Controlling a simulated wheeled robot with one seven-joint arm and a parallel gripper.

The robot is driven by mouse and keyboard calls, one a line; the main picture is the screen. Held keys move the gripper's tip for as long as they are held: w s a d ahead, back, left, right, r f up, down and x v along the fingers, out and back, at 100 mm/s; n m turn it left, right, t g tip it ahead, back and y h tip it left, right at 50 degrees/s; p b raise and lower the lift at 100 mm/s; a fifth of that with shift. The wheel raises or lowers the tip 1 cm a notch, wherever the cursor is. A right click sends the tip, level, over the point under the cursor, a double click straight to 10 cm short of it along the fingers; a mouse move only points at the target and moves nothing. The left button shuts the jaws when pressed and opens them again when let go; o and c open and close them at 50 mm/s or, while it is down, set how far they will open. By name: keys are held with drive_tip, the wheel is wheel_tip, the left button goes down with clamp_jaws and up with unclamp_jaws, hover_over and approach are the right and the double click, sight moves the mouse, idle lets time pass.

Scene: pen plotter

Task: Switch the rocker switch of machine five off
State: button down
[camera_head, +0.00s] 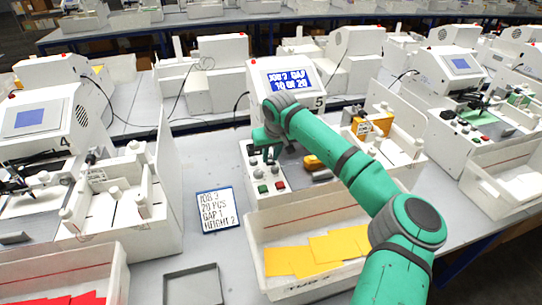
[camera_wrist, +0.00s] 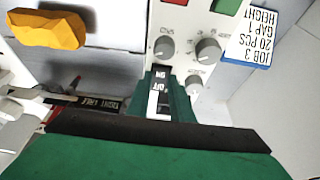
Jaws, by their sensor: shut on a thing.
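Machine five (camera_head: 283,70) is the white machine with a lit blue screen and a "5" beside it. Its rocker switch (camera_wrist: 159,92) shows in the wrist view as a small block with black and white parts, lettered ON and OFF. My gripper (camera_wrist: 160,98) has its dark green fingers on both sides of the switch, shut on it. In the head view my gripper (camera_head: 266,141) is at the machine's front left control panel, and the switch is mostly hidden there. I cannot tell which way the rocker is tipped.
Grey knobs (camera_wrist: 207,50) sit close by the switch. A green button (camera_head: 262,189) and a red button (camera_head: 280,185) are at the panel's front. An orange block (camera_wrist: 47,29) lies nearby. A job card (camera_head: 217,209) and a bin of yellow sheets (camera_head: 256,226) are in front.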

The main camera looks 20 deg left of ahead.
drive_tip(key=shift+w+a+r, duration=0.2)
drive_tip(key=shift+w+r, duration=0.1)
drive_tip(key=shift+r, duration=0.05)
drive_tip(key=shift+f+g+h, duration=0.15)
drive_tip(key=shift+g+h, duration=0.25)
drive_tip(key=shift+g, duration=0.3)
drive_tip(key=shift+g+h, duration=0.4)
drive_tip(key=shift+g, duration=0.3)
drive_tip(key=shift+f, duration=0.15)
drive_tip(key=c, duration=1.6)
unclamp_jaws()
drive_tip(key=shift+o, duration=0.2)
